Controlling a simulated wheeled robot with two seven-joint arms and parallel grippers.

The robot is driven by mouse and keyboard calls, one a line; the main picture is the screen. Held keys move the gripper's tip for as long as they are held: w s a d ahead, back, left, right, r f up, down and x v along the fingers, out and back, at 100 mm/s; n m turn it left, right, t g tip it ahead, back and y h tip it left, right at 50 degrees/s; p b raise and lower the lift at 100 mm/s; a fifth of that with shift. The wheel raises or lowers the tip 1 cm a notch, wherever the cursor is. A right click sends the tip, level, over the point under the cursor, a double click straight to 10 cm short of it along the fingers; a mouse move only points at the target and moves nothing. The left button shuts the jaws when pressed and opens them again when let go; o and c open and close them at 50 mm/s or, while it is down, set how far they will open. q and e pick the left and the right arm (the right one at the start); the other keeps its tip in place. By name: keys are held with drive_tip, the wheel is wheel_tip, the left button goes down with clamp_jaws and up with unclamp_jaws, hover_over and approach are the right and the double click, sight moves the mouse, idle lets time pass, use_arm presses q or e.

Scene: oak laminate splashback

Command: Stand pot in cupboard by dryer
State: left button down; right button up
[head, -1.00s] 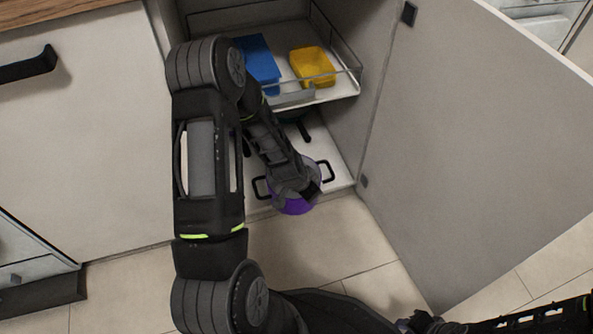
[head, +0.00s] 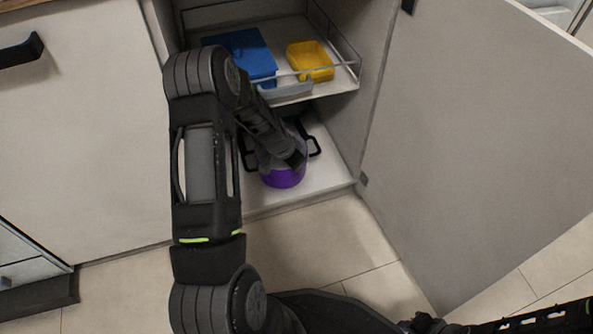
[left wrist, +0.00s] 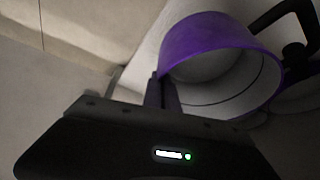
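A purple pot (head: 284,179) with a pale inside and black side handles is in the lower compartment of the open cupboard, over its white floor (head: 328,180). My left gripper (left wrist: 162,92) is shut on the pot's rim in the left wrist view, where the pot's purple wall (left wrist: 205,35) and pale inside show. In the head view my left wrist covers part of the pot, and the fingertips are hidden. I cannot tell whether the pot's base touches the cupboard floor. My right gripper is not in view; only a dark part of my right arm shows at the lower right.
Above the pot is a wire-railed shelf (head: 345,84) with a blue box (head: 243,55) and a yellow tub (head: 310,61). The cupboard door (head: 470,150) stands wide open on the right. A dark item sits partly hidden behind the pot. A closed cabinet front (head: 85,140) is left.

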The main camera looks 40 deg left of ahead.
use_arm(q)
wheel_tip(320, 180, down, 2)
drive_tip(key=shift+w+f+b, duration=0.1)
drive_tip(key=shift+f+b, duration=0.15)
drive_tip(key=shift+b, duration=0.2)
drive_tip(key=shift+r, duration=0.1)
drive_tip(key=c, duration=2.1)
unclamp_jaws()
drive_tip(key=shift+f, duration=0.2)
drive_tip(key=o, duration=0.4)
